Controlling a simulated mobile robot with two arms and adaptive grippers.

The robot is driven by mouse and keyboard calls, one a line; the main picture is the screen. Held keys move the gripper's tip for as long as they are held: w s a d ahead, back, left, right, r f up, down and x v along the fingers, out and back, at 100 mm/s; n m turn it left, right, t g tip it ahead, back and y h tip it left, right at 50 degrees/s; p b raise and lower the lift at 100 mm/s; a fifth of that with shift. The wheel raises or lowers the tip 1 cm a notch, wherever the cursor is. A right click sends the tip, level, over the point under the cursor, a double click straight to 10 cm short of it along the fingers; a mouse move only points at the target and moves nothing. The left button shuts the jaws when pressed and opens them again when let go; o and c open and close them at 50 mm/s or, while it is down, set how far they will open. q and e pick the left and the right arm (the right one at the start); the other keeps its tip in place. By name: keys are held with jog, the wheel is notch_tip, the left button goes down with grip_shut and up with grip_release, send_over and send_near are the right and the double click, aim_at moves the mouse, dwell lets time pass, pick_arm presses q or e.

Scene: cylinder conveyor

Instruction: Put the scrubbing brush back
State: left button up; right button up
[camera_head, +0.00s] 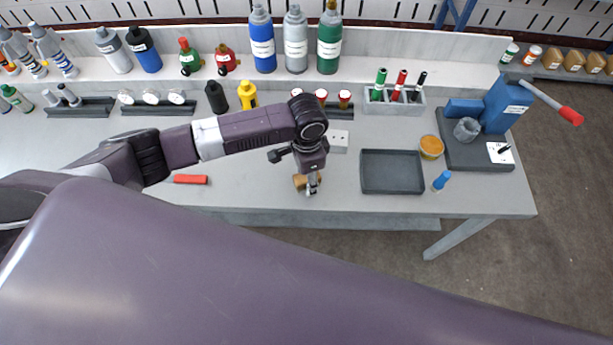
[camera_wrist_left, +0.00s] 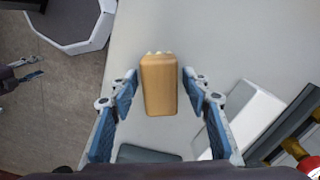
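The scrubbing brush (camera_wrist_left: 160,88), a tan wooden block with pale bristles at one end, lies on the grey table between the fingers of my left gripper in the left wrist view. The fingers are open, with a gap on both sides of the brush. In the head view my left gripper (camera_head: 312,186) points down at the table near its front edge, and the brush (camera_head: 299,181) shows partly behind it. My right gripper (camera_wrist_left: 28,73) shows small at the left of the wrist view, out past the table edge, with its fingers apart.
A dark empty tray (camera_head: 392,173) lies right of my left gripper, with an orange tub (camera_head: 431,147) and blue-topped bottle (camera_head: 441,180) beside it. A white block (camera_head: 338,142) stands just behind. A red bar (camera_head: 190,179) lies to the left. Racks and bottles line the back.

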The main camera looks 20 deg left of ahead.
pick_arm(q)
notch_tip(320, 180, up, 12)
jog(key=shift+r+b, duration=0.15)
jog(key=shift+b, duration=0.2)
dwell(0.4)
